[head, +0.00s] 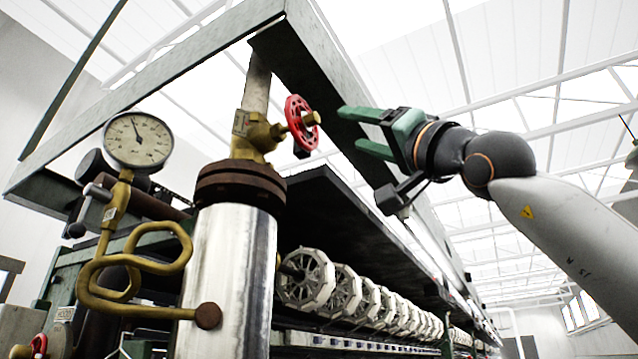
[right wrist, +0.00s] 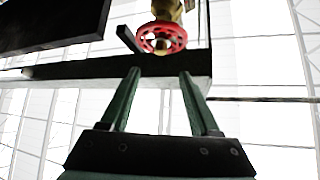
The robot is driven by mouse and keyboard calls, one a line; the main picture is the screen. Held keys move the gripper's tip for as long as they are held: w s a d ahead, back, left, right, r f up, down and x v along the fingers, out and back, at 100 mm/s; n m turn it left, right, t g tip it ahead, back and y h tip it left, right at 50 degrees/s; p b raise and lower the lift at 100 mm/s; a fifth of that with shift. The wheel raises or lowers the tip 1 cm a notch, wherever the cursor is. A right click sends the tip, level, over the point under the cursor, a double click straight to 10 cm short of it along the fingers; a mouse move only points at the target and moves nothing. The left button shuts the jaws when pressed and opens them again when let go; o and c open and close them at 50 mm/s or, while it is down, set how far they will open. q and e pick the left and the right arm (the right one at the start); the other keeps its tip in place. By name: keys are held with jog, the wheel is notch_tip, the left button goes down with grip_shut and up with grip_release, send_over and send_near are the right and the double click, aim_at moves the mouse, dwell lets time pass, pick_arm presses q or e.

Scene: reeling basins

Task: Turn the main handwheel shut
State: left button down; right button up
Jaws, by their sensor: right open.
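The main handwheel (head: 296,124) is a red spoked wheel on a brass valve (head: 255,133) at the top of the steel cylinder. It faces right, towards my right gripper (head: 350,130). My right gripper is green, open and empty, with its fingers pointing left at the wheel and a gap between them. In the right wrist view the red wheel (right wrist: 161,38) is beyond the fingertips (right wrist: 160,72), roughly centred between them. My left gripper is not in view.
A pressure gauge (head: 138,140) stands left of the cylinder (head: 232,270) on a coiled brass pipe. A dark steel beam (head: 315,85) runs close behind the wheel and my right gripper. A row of white reels (head: 307,279) lies below. Another small red wheel (head: 39,345) is at the lower left.

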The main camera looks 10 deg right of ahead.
aim_at(317, 119)
jog(key=p+x, duration=0.6)
jog(key=x, duration=0.1)
jog(key=shift+a+r, duration=0.15)
jog(key=shift+r, duration=0.2)
jog(key=p+x, duration=0.3)
jog(key=p, duration=0.1)
jog(key=shift+w+a+r, duration=0.2)
jog(key=shift+w, duration=0.1)
pick_arm(q)
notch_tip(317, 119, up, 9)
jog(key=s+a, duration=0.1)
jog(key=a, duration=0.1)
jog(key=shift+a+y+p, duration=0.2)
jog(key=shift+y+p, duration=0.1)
jog(key=shift+p, duration=0.15)
pick_arm(e)
jog(key=shift+w+a+r, duration=0.25)
jog(key=shift+w, duration=0.1)
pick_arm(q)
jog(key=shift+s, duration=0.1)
pick_arm(e)
jog(key=shift+c, duration=0.3)
grip_shut()
